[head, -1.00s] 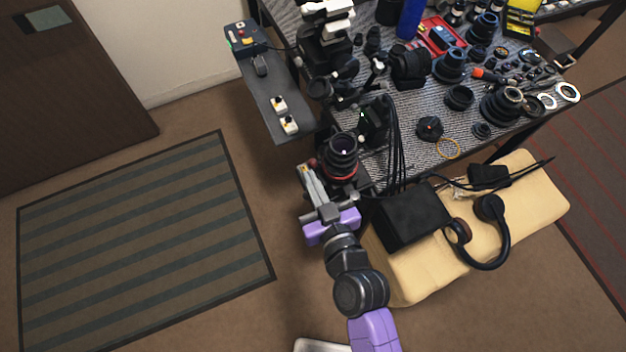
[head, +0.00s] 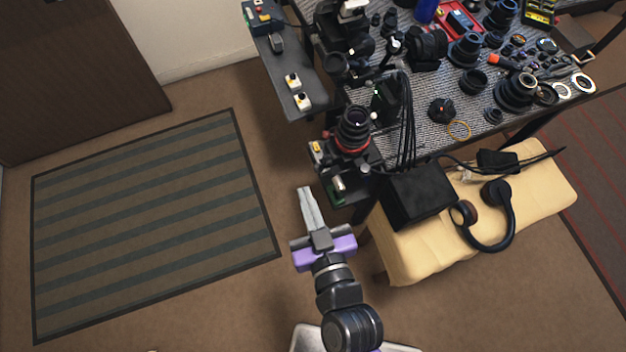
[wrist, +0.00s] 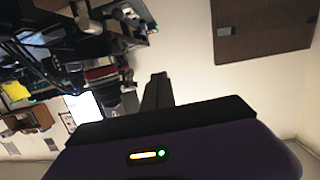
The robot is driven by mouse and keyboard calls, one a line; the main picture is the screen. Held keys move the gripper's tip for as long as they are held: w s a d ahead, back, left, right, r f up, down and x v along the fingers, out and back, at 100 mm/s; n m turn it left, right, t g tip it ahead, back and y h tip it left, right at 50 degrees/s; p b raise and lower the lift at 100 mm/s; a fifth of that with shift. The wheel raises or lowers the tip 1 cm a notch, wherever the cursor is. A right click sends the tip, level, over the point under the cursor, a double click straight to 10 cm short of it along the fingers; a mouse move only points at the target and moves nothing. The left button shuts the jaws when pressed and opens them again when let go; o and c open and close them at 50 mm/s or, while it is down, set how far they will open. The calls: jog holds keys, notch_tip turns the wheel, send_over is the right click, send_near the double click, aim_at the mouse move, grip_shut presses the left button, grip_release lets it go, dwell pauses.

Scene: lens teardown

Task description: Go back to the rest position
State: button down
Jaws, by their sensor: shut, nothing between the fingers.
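My gripper (head: 306,192) is shut with nothing between its fingers. In the head view it points up the picture over bare carpet, left of the bench and below the table's near left corner. It is apart from the lens with a red ring (head: 354,128), which stands on a dark mount (head: 350,180) at that corner. In the wrist view my shut fingers (wrist: 158,88) show dark against a pale wall.
The table (head: 425,125) holds many lenses and tools. A cream bench (head: 405,262) carries a black box (head: 417,194) and headphones (head: 497,222). A narrow side shelf (head: 285,75) stands left of the table. The striped rug (head: 150,215) and carpet at left are clear.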

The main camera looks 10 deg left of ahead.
jog(key=shift+s+a+r, duration=0.1)
jog(key=shift+s+r, duration=0.1)
jog(key=shift+s, duration=0.6)
